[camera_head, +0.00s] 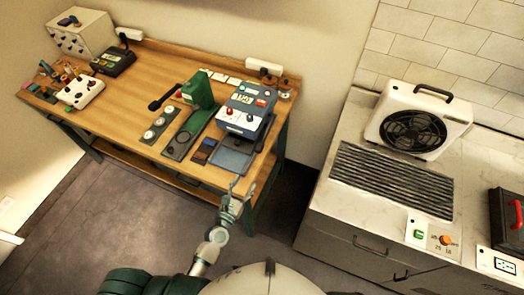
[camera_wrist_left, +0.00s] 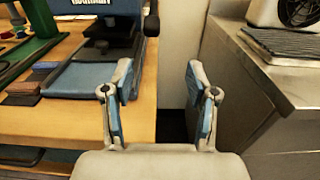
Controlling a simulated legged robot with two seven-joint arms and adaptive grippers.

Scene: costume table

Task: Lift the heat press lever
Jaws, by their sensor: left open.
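The heat press (camera_head: 246,112) is a blue and pale machine at the right end of the wooden table, with a flat grey-blue base plate (camera_head: 233,159) at its front. In the left wrist view its base (camera_wrist_left: 80,80) shows at upper left. A dark knob-like part (camera_wrist_left: 151,24), possibly the lever's end, sits at its right side there; I cannot tell for certain. My left gripper (camera_head: 242,187) is open and empty, just off the table's front right corner, apart from the press. It also shows in the left wrist view (camera_wrist_left: 160,88). My right gripper is not in view.
A green hand press (camera_head: 200,92) with a black handle stands left of the heat press. Small dark pads (camera_head: 205,150) lie between them.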

